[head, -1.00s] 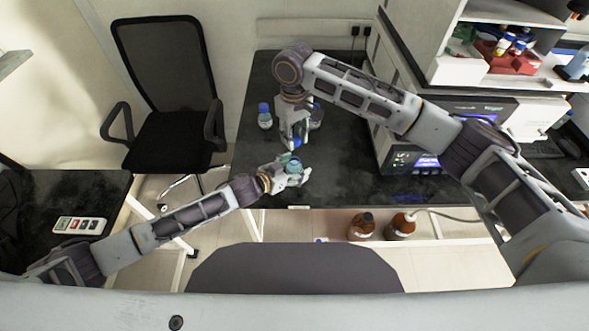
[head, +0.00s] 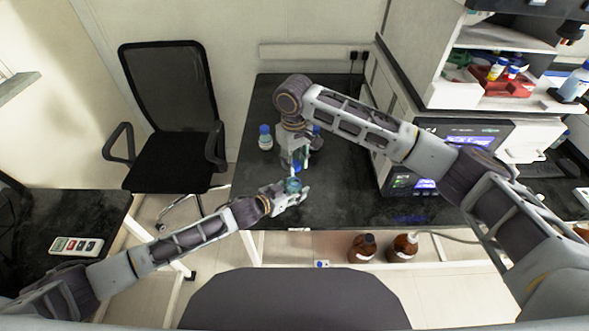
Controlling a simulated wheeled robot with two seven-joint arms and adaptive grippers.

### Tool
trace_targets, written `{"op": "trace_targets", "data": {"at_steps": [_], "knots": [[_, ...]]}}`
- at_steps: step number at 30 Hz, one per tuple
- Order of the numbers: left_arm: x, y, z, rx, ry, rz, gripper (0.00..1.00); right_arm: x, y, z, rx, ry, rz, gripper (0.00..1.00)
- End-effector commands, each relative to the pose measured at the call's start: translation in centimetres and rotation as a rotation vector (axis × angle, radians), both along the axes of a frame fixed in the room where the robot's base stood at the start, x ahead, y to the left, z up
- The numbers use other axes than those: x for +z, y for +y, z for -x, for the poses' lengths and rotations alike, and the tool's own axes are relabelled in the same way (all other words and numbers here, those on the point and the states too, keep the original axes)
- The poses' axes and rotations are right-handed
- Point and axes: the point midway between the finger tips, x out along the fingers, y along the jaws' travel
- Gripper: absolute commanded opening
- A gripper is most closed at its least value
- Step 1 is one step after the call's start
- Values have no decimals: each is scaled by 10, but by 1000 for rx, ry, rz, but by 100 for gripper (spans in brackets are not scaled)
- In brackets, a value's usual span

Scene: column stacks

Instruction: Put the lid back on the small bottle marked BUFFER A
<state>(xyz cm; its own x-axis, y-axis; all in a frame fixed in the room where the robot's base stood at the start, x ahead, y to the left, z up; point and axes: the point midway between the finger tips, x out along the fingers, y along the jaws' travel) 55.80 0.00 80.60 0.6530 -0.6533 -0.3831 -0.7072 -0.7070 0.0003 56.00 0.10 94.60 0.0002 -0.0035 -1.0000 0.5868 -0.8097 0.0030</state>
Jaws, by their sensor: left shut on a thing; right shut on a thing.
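My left gripper (head: 296,194) is shut on a small bottle (head: 292,186) with a bluish-green body, held over the front part of the black bench. Its label is too small to read. My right gripper (head: 296,164) points down from above and is shut on a small blue lid (head: 297,169). The lid is just beyond the bottle's top in the picture. I cannot tell whether the two touch.
A blue-capped bottle (head: 265,138) stands on the bench (head: 345,205) at the left. An instrument (head: 470,150) stands at the right. Two brown bottles (head: 362,247) (head: 402,248) stand below the bench front.

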Motion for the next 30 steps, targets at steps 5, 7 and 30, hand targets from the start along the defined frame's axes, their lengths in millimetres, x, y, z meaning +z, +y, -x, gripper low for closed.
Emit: {"op": "trace_targets", "data": {"at_steps": [5, 7, 30], "knots": [[0, 0, 0, 0, 0, 0, 4, -17, 0, 1, 0, 2, 1, 23], [0, 0, 0, 0, 0, 0, 4, -24, 0, 1, -1, 2, 3, 23], [0, 0, 0, 0, 0, 0, 4, -34, 0, 1, 1, 0, 2, 22]]}}
